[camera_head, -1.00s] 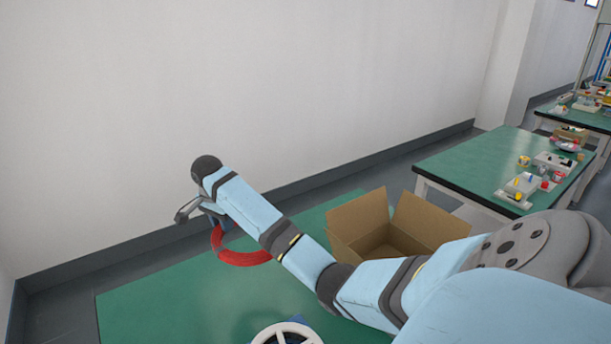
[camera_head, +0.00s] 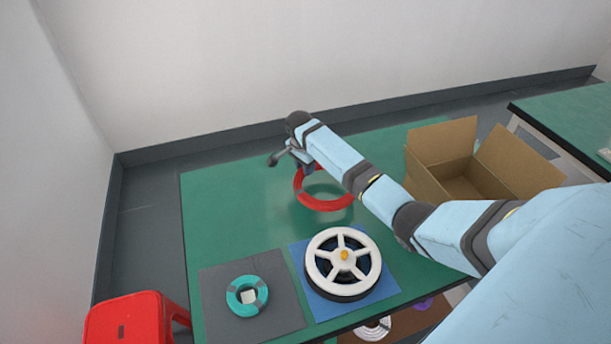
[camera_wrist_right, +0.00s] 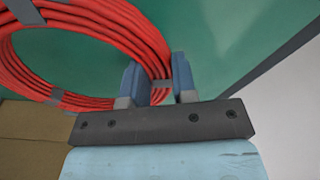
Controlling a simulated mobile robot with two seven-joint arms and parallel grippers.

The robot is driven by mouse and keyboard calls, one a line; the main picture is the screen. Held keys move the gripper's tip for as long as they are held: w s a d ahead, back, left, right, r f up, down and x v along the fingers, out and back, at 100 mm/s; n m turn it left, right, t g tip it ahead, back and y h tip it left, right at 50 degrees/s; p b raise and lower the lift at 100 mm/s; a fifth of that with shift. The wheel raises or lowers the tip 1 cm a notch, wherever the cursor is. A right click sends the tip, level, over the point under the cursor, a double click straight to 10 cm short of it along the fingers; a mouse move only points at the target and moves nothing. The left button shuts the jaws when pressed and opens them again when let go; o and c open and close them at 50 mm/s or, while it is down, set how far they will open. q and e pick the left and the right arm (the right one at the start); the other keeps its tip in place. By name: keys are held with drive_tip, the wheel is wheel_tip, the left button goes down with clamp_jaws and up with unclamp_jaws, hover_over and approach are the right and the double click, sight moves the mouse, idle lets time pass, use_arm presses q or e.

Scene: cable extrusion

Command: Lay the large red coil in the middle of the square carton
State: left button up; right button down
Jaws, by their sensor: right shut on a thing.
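The large red coil (camera_head: 325,203) hangs tilted above the green table in the head view, partly hidden behind my right arm. It fills the upper left of the right wrist view (camera_wrist_right: 95,25), bound with grey tape. My right gripper (camera_wrist_right: 159,80) is shut on the coil's rim, its blue fingers on either side of the strands. In the head view the right gripper (camera_head: 303,163) is partly hidden by its own wrist. The square carton (camera_head: 437,188) stands open, flaps up, at the table's right, apart from the coil. My left gripper is not in view.
A white spool (camera_head: 318,262) sits on a blue mat (camera_head: 310,300) at the front. A teal coil (camera_head: 235,300) lies on a grey mat (camera_head: 217,277). A red stool (camera_head: 128,318) stands front left. The table's left part (camera_head: 225,215) is clear.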

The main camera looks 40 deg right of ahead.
sight(305, 182)
wheel_tip(305, 182, down, 4)
idle(0.4)
drive_tip(key=c, duration=1)
unclamp_jaws()
drive_tip(key=shift+f, duration=0.1)
drive_tip(key=shift+o, duration=0.4)
